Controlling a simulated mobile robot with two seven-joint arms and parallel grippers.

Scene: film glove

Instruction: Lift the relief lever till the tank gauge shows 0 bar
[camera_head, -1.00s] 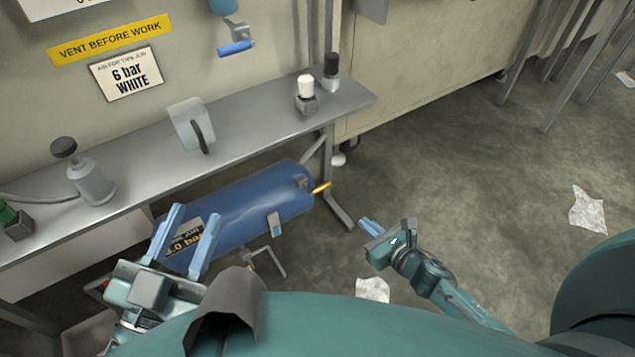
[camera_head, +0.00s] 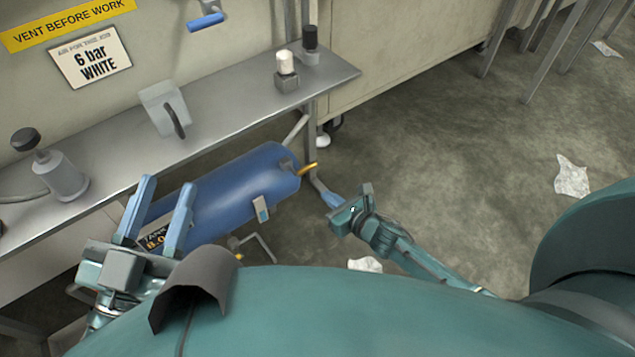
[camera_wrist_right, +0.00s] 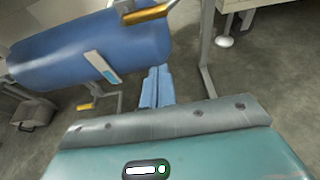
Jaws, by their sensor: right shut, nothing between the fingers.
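The blue tank (camera_head: 232,192) lies on its side below the shelf. Its yellow relief lever (camera_head: 308,169) sticks out at the right end, and it also shows at the top of the right wrist view (camera_wrist_right: 150,13). The dark gauge label (camera_head: 154,239) on the tank is partly hidden behind my left gripper, so its reading is not legible. My right gripper (camera_head: 328,196) is shut and empty, just below and to the right of the lever, apart from it. My left gripper (camera_head: 162,190) is open and empty in front of the tank's left part.
A metal shelf (camera_head: 220,112) runs above the tank, holding a grey scoop-like holder (camera_head: 160,108), a white-capped item (camera_head: 286,70) and a pump-like bottle (camera_head: 60,177). A shelf leg stands behind the lever. Floor to the right is mostly clear, with scattered paper (camera_head: 571,175).

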